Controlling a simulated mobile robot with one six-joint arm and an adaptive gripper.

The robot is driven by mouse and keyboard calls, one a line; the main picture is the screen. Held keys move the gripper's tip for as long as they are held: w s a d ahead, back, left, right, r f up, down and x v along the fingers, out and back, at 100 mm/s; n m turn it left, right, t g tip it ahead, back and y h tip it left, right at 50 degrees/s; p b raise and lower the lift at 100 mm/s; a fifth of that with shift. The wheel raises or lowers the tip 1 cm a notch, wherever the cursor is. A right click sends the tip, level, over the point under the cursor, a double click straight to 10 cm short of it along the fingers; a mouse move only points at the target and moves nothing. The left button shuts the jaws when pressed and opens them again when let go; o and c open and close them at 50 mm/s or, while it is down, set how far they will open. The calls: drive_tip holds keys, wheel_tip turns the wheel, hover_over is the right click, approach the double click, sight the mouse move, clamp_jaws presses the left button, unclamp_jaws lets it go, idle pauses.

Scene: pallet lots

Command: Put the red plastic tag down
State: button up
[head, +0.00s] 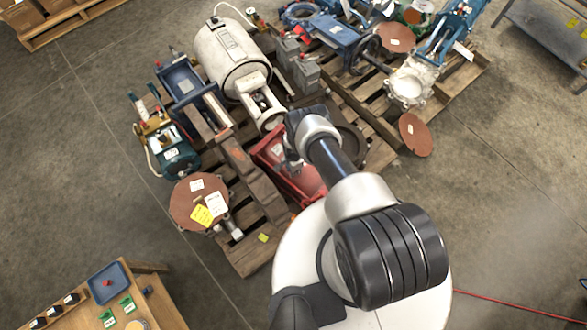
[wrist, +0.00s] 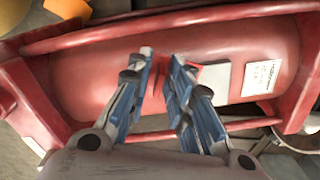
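My gripper (wrist: 162,57) points down at a red tank (wrist: 90,72) lying in a red frame; the wrist view shows its two blue-grey fingers with a narrow gap. In the head view, my gripper (head: 292,165) is over the red tank unit (head: 272,152). A small red piece (head: 107,283) lies in the blue tray (head: 103,271); I cannot tell whether it is a tag.
The tank unit sits on a crowded wooden pallet (head: 245,258) beside a white cylinder (head: 225,50), a blue machine (head: 180,82) and a brown disc (head: 186,192). A wooden table (head: 75,315) with green cards stands at lower left. The concrete floor at left is clear.

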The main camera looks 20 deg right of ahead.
idle(0.4)
drive_tip(key=w+r+n+t+p, duration=0.1)
drive_tip(key=w+r+n+p, duration=0.3)
drive_tip(key=r, duration=1.2)
drive_tip(key=w+r+m+p, duration=0.15)
drive_tip(key=w+r, duration=0.45)
drive_tip(key=r, duration=1)
wheel_tip(320, 180, up, 27)
drive_tip(key=n+t, duration=0.1)
drive_tip(key=n, duration=0.4)
drive_tip(key=s+r+n+t, duration=0.1)
drive_tip(key=s+r+n, duration=0.3)
drive_tip(key=s+r, duration=1.2)
drive_tip(key=s+r+n, duration=0.2)
drive_tip(key=s+r, duration=0.1)
drive_tip(key=s, duration=0.5)
drive_tip(key=s+d+r+n+t, duration=0.1)
drive_tip(key=s+r+n, duration=0.1)
drive_tip(key=s, duration=0.6)
drive_tip(key=shift+r+t, duration=0.3)
drive_tip(key=shift+r, duration=0.2)
